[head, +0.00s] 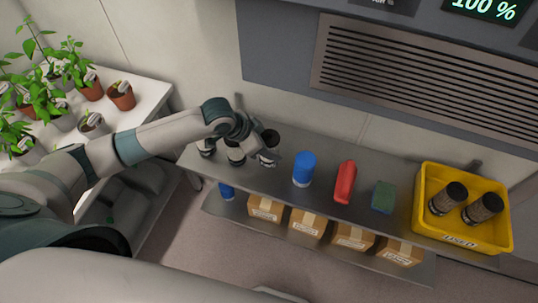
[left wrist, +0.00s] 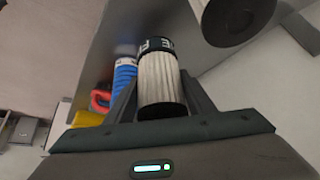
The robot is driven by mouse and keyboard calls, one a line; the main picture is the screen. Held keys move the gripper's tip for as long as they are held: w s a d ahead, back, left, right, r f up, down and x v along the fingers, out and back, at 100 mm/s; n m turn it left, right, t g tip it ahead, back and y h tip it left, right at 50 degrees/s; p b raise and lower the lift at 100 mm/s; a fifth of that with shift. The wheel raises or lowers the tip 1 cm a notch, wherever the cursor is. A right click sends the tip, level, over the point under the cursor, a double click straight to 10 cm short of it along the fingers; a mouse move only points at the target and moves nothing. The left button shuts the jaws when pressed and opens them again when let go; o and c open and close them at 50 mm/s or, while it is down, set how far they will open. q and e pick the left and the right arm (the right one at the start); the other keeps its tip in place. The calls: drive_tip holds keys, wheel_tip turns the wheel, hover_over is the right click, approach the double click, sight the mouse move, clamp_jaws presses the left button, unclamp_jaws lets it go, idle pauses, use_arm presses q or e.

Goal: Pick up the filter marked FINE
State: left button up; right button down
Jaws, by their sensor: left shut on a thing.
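My left gripper (head: 256,137) is at the left end of the grey shelf (head: 328,200). It is shut on a filter with white pleats and dark ends, best seen in the left wrist view (left wrist: 158,82). The dark band of this held filter shows part of a letter like E; the full marking is not readable. In the head view the held filter (head: 268,158) shows at the fingers, partly covered. Two more filters (head: 235,154) (head: 207,148) stand to its left, partly hidden by my arm. One other filter shows at the top of the left wrist view (left wrist: 232,18). My right gripper is out of view.
Right along the shelf are a blue container (head: 304,168), a red bottle (head: 345,181), a green sponge (head: 383,196) and a yellow bin (head: 463,242) with two dark used filters. Potted plants stand on a white table (head: 150,100) at left.

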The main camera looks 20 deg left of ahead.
sight(268, 137)
use_arm(q)
drive_tip(key=shift+r+b, duration=0.45)
drive_tip(key=shift+r, duration=1.9)
